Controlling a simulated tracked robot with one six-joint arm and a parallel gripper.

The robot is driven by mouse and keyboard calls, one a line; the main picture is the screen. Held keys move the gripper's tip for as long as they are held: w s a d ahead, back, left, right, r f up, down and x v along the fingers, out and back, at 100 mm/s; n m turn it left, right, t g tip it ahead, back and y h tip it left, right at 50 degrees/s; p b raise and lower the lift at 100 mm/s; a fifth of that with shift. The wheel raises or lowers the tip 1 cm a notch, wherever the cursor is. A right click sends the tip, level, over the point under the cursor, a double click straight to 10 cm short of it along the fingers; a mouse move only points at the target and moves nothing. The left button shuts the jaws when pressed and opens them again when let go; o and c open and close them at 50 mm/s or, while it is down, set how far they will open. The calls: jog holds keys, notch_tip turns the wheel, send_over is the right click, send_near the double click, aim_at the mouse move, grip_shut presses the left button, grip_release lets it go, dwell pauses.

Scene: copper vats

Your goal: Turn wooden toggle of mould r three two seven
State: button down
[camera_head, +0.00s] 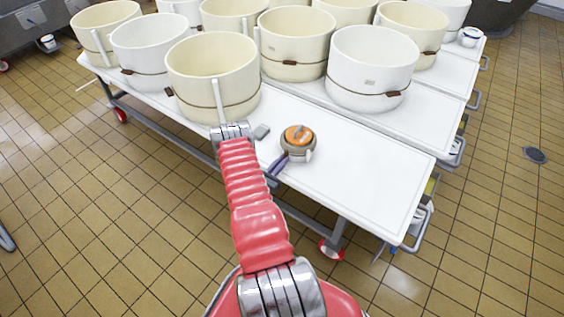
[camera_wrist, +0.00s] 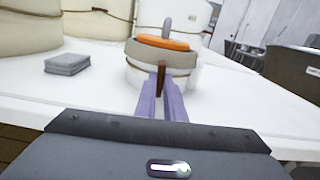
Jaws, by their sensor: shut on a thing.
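A small round mould (camera_head: 298,143) stands upright on the white table, with a pale body, a grey-brown band and an orange top with a grey knob. It is also in the middle of the wrist view (camera_wrist: 135,55). Its wooden toggle (camera_wrist: 161,79) is a brown upright peg at the band, facing me. My gripper (camera_wrist: 161,84) has its two purple fingers shut on the toggle, one on each side. In the head view my gripper (camera_head: 284,158) reaches the mould's near left side. I cannot read any label on this mould.
Large cream and white moulds (camera_head: 213,80) (camera_head: 371,70) with bands and brown toggles stand behind on the white table (camera_head: 375,185). The table is clear to the right.

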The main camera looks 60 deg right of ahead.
jog(key=shift+s+f+m, duration=0.1)
jog(key=shift+f+m, duration=0.2)
jog(key=shift+a, duration=0.1)
jog(key=c, duration=1.8)
grip_release()
jog(key=shift+r, duration=0.15)
jog(key=shift+c, duration=0.2)
jog(key=w+a, duration=0.2)
jog(key=a, duration=1.1)
jog(key=shift+w+a, duration=0.15)
jog(key=shift+a, duration=0.1)
